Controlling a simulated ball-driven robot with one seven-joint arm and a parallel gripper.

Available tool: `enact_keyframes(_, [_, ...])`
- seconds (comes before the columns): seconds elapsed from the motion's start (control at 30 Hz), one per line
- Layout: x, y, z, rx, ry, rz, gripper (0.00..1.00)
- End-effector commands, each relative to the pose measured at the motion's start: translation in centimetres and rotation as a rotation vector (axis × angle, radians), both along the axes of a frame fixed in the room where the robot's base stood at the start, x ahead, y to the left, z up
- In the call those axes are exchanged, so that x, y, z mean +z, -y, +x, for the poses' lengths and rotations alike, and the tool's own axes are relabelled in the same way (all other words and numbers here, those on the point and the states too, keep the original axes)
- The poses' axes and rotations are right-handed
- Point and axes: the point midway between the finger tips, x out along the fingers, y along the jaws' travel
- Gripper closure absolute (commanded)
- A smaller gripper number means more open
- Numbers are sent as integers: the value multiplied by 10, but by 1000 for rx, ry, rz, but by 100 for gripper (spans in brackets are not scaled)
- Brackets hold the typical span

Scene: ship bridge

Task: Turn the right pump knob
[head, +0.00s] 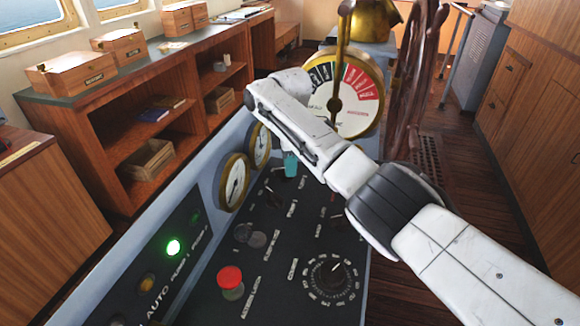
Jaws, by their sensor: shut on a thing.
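My gripper (291,164) shows as a small teal tip below my white forearm, at the far part of the dark control panel (205,302). It points down and is shut on a panel knob, which its tip and my arm mostly hide. I cannot read that knob's label. Other small dark knobs stand on the nearer panel, one with a grey round base (257,239) and one further right (337,220). A large black dial knob (330,278) with a white scale sits nearest.
A red push button (231,280) stands at the panel's near left. A green lamp (173,247) glows on the sloped face, near two brass gauges (234,182). A brass telegraph (345,95) and a wooden wheel (415,80) rise behind my arm. Wooden shelves (140,125) line the left.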

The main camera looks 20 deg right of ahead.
Motion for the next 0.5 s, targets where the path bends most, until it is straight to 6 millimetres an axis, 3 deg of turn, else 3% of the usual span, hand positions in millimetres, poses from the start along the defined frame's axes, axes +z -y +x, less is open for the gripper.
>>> enact_keyframes(0.5, [2,0,2,87,5,0,100])
